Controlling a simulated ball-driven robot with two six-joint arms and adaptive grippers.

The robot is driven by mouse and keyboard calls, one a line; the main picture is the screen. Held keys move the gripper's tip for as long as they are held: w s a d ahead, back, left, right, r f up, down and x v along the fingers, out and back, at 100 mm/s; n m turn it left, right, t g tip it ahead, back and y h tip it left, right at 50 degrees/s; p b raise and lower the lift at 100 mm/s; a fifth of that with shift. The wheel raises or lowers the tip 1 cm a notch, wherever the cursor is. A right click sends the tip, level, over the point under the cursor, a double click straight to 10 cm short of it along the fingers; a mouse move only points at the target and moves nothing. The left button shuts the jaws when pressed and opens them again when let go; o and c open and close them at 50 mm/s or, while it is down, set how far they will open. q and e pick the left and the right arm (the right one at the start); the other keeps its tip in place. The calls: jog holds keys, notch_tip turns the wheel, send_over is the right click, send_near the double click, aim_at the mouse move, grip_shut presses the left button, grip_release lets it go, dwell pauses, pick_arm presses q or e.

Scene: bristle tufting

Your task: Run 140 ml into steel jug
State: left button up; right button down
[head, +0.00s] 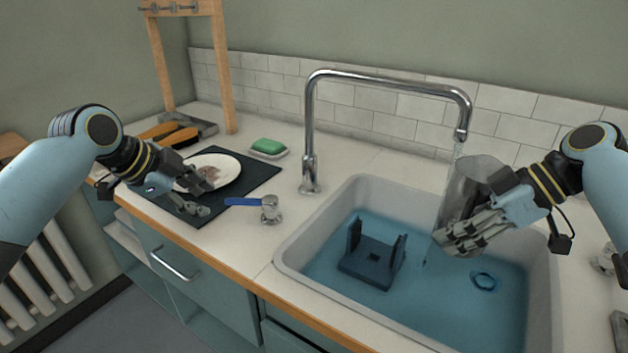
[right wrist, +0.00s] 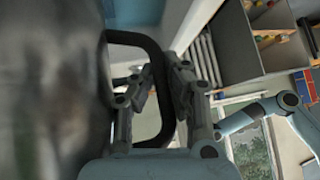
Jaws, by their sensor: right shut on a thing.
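The steel jug (head: 467,185) is a grey metal vessel below the tap spout, over the sink. My right gripper (head: 475,232) is shut on the jug's dark handle (right wrist: 165,88), which shows in the right wrist view beside the blurred jug wall (right wrist: 50,90). The chrome tap (head: 310,130) arches over the sink, and a thin stream of water (head: 457,150) leaves its spout toward the jug's mouth. The water level inside the jug is hidden. A chrome tap control with a blue lever (head: 245,202) stands left of the sink. My left gripper (head: 209,193) is open and empty above the dark mat.
The sink (head: 290,262) holds bluish water, a dark blue rack (head: 372,262) and a small blue ring (head: 484,281). A white plate (head: 228,170) lies on the dark mat (head: 262,170). A green sponge (head: 268,146) and orange-handled brushes (head: 160,131) are behind.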

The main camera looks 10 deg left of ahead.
pick_arm(q)
jog(key=w+a+r+m+t, duration=0.1)
jog(key=w+a+r+t, duration=0.1)
jog(key=w+t, duration=0.25)
jog(key=t+y, duration=0.6)
jog(key=t, duration=0.1)
send_near(238, 204)
jog(key=shift+s+d+r+m, duration=0.1)
jog(key=shift+s+r+m, duration=0.1)
jog(key=shift+s, duration=0.25)
jog(key=shift+s+d+r+m, duration=0.1)
jog(key=shift+s+m, duration=0.1)
jog(key=shift+s, duration=0.25)
jog(key=shift+w+f, duration=0.2)
jog(key=w, duration=0.3)
jog(key=w+a, duration=0.1)
jog(key=w, duration=0.6)
jog(key=shift+a+f, duration=0.1)
jog(key=shift+a, duration=0.2)
jog(key=shift+w+a, duration=0.1)
jog(key=shift+w, duration=0.45)
jog(key=shift+c, duration=0.3)
